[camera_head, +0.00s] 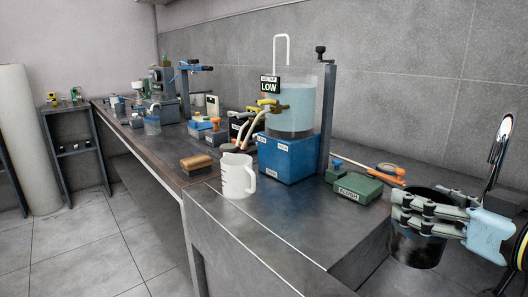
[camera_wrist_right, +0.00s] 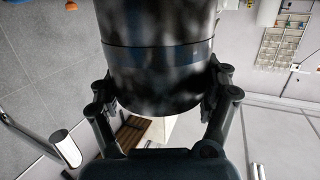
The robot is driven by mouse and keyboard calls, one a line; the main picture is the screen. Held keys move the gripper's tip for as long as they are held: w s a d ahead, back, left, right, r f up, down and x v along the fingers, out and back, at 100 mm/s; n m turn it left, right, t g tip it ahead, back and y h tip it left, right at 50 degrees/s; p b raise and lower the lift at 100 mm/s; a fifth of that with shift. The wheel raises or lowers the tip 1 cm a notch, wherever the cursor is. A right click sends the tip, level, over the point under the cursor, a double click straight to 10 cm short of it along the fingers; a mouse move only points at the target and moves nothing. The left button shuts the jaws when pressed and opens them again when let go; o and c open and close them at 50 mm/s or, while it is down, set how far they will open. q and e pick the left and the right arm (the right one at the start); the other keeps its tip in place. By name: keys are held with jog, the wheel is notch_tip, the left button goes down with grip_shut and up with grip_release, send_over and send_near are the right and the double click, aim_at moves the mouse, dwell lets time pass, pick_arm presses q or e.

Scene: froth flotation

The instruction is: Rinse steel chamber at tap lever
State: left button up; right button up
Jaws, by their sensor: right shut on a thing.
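The steel chamber (camera_head: 412,248) is a dark, shiny cylinder at the right of the head view. It is over the sink area, below and left of the chrome tap (camera_head: 498,140). My right gripper (camera_head: 405,208) is shut around its side. In the right wrist view the chamber (camera_wrist_right: 158,75) fills the upper middle, with the fingers (camera_wrist_right: 160,100) pressed on both sides. The gripper hides part of the chamber in the head view. I cannot make out the tap lever. My left gripper is not in view.
A blue box (camera_head: 287,160) with a clear tank (camera_head: 300,100) stands on the bench. Left of it are a white jug (camera_head: 237,176) and a brown brush (camera_head: 197,162). A green block (camera_head: 353,188) sits left of the chamber. The bench front (camera_head: 290,235) is clear.

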pick_arm(q)
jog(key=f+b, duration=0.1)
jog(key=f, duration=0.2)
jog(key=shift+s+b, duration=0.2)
jog(key=shift+b, duration=0.15)
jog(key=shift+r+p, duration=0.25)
jog(key=shift+p, duration=0.05)
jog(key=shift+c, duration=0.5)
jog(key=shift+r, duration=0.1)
pick_arm(e)
jog(key=s+a+r+n+g+y, duration=0.1)
jog(key=s+a+r+n+y, duration=0.1)
jog(key=s+a+r, duration=0.1)
jog(key=shift+s+a+r+y, duration=0.25)
jog(key=shift+s+a+y, duration=0.15)
jog(key=shift+s+a, duration=0.3)
